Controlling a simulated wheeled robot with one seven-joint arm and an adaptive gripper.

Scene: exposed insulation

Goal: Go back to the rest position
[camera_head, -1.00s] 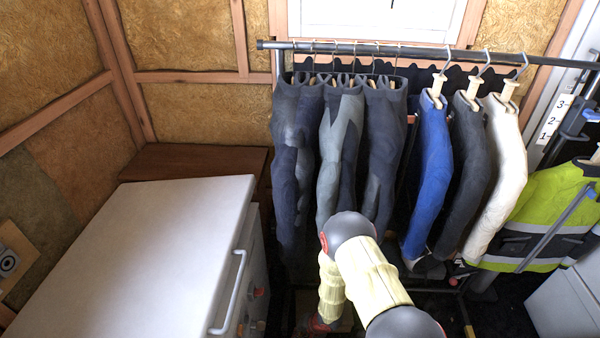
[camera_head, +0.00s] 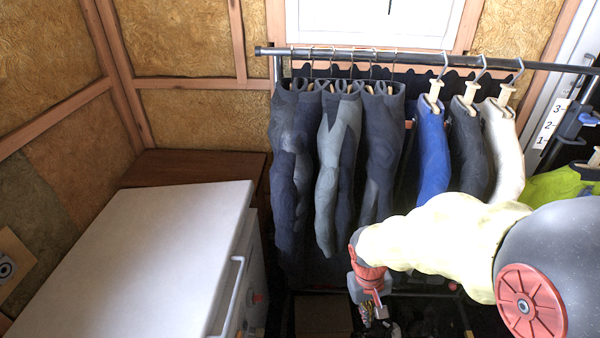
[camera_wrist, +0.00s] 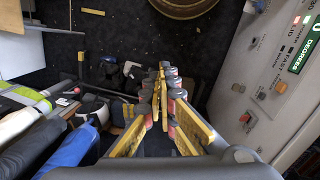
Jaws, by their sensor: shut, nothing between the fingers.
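My gripper shows in the wrist view (camera_wrist: 162,95) with its yellow fingers together and nothing between them. It points down toward the dark floor. In the head view my arm reaches in from the right in its pale yellow sleeve, and my gripper (camera_head: 378,310) hangs low in front of the clothes rack, small and partly lost against the dark background.
A rack (camera_head: 430,62) holds trousers (camera_head: 340,150) and jackets (camera_head: 432,150). A white-topped cabinet (camera_head: 150,250) with a handle stands at left. The wrist view shows a control panel (camera_wrist: 262,85) at right and a round brown object (camera_wrist: 184,3) on the floor.

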